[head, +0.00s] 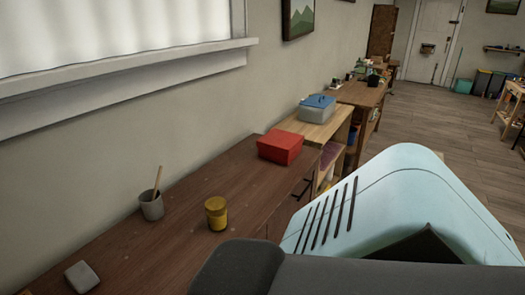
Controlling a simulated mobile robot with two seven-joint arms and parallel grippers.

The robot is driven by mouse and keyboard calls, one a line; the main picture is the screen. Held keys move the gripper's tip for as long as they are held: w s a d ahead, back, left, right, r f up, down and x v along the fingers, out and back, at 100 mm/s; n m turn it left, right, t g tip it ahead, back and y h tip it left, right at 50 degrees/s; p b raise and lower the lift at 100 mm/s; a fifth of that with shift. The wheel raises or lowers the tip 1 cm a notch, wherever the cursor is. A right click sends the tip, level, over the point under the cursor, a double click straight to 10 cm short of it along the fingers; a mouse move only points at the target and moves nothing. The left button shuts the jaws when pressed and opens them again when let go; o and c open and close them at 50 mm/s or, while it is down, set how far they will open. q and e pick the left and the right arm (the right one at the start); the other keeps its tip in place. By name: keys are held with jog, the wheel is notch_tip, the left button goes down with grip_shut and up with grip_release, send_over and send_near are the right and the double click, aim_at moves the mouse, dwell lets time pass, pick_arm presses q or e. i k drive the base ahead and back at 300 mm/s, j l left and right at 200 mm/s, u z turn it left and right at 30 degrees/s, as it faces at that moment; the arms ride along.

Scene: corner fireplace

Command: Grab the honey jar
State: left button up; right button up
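A small yellow jar with a darker mustard-coloured lid (216,213), which looks like the honey jar, stands upright on the long brown wooden table (180,243) in the head view. It is left of centre, near the table's right edge, and nothing covers it. Neither of my grippers shows in this view.
A grey cup (151,207) holding a wooden stick stands left of the jar. A small grey block (82,277) lies at lower left. A red box (281,147) sits farther back; a blue-lidded container (317,109) stands beyond. Large pale-blue and dark-grey shapes fill the lower right.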

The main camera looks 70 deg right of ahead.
aim_at(218, 223)
jog(key=j+z, duration=0.2)
jog(key=z, duration=1.25)
jog(key=i+z, duration=0.35)
jog(key=i, duration=0.15)
jog(key=k, duration=0.25)
jog(key=k+u, duration=0.25)
jog(key=i+l+u, duration=0.15)
jog(key=l+u, duration=0.15)
jog(key=u, duration=0.15)
jog(key=l+u, duration=0.3)
jog(key=u, duration=0.15)
jog(key=i+l+u, duration=0.1)
jog(key=l+u, duration=0.25)
jog(key=l, duration=1.45)
jog(key=u, duration=0.05)
